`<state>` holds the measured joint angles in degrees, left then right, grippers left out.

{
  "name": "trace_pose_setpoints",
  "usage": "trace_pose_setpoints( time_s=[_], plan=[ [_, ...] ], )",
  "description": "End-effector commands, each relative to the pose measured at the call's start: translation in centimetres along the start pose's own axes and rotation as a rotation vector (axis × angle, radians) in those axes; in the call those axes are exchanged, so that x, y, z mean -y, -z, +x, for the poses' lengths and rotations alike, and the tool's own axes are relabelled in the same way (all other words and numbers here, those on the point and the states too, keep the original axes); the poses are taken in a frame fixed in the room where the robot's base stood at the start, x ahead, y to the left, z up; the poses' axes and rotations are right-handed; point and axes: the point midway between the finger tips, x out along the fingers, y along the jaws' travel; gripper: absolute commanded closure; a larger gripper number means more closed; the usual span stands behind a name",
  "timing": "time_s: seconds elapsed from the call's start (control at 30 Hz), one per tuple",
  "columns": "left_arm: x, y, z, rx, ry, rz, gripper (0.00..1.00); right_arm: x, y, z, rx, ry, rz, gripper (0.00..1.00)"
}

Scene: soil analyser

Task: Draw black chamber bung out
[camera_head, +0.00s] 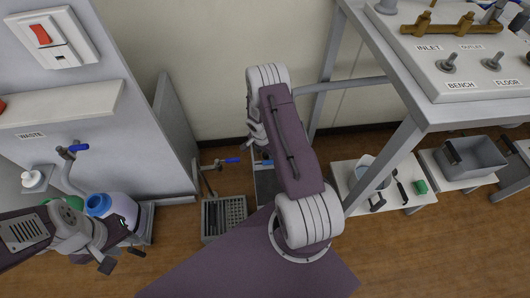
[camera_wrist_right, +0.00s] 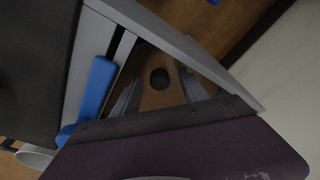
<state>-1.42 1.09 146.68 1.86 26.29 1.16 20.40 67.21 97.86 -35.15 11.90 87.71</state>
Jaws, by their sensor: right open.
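A dark round spot (camera_wrist_right: 159,78) shows between the fingers of my right gripper (camera_wrist_right: 162,96) in the right wrist view. I cannot tell whether it is the black chamber bung. My right gripper is open, its two grey fingers apart with nothing clearly held. In the head view my right arm hides this gripper. My left gripper (camera_head: 121,258) is at the lower left, its fingers apart and empty, in front of a white bottle with a blue cap (camera_head: 98,204). No black bung can be made out for certain in the head view.
A blue handle (camera_wrist_right: 96,88) lies close beside my right gripper, along a grey frame edge. A grey slotted rack (camera_head: 224,217) stands on the floor. A valve bench (camera_head: 470,85) is at the right, above low stands with a grey tub (camera_head: 475,157).

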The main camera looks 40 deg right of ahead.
Motion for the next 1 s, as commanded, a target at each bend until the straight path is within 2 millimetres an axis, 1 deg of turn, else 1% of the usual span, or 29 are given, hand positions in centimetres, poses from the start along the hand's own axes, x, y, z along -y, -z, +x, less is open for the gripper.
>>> trace_pose_setpoints(
  time_s=[0.03, 0.07, 0.1, 0.17, 0.2, 0.23, 0.27, 0.3, 0.37, 0.4, 0.63, 1.0],
  plan=[
    [0.0, 0.0, 0.0, 0.0, 0.0, 0.0, 0.64, 0.0, 0.0, 0.0, 0.0, 0.0, 0.0, 0.49],
    [0.0, 0.0, 0.0, 0.0, 0.0, 0.0, 0.64, 0.0, 0.0, 0.0, 0.0, 0.0, 0.0, 0.57],
    [0.0, 0.0, 0.0, 0.0, 0.0, 0.0, 0.64, 0.0, 0.0, 0.0, 0.0, 0.0, 0.0, 0.68],
    [0.0, 0.0, 0.0, 0.0, 0.0, 0.0, 0.64, 0.0, 0.0, 0.0, 0.0, 0.0, 0.0, 0.85],
    [0.0, 0.0, 0.0, 0.0, 0.0, 0.0, 0.64, 0.0, 0.0, 0.0, 0.0, 0.0, 0.0, 0.96],
    [0.0, 0.0, 0.0, 0.0, 0.0, 0.0, 0.64, 0.0, 0.0, 0.0, 0.0, 0.0, 0.0, 1.0],
    [0.0, 0.0, 0.0, 0.0, 0.0, 0.0, 0.64, 0.0, 0.0, 0.0, 0.0, 0.0, 0.0, 1.0],
    [0.0, 0.0, 0.0, 0.0, 0.0, 0.0, 0.64, 0.0, 0.0, 0.0, 0.0, 0.0, 0.0, 0.81],
    [0.0, 0.0, 0.0, 0.0, 0.0, 0.0, 0.64, 0.0, 0.0, 0.0, 0.0, 0.0, 0.0, 0.97],
    [0.0, 0.0, 0.0, 0.0, 0.0, 0.0, 0.64, 0.0, 0.0, 0.0, 0.0, 0.0, 0.0, 1.0],
    [0.0, 0.0, -0.1, 0.0, 0.0, 0.0, 0.64, 0.0, 0.0, -0.2, 0.0, 0.0, 0.0, 1.0],
    [0.0, 0.1, -0.5, 0.0, 0.0, 0.0, 0.64, 0.0, 0.1, -1.1, 0.0, 0.0, 0.0, 1.0]
  ],
)
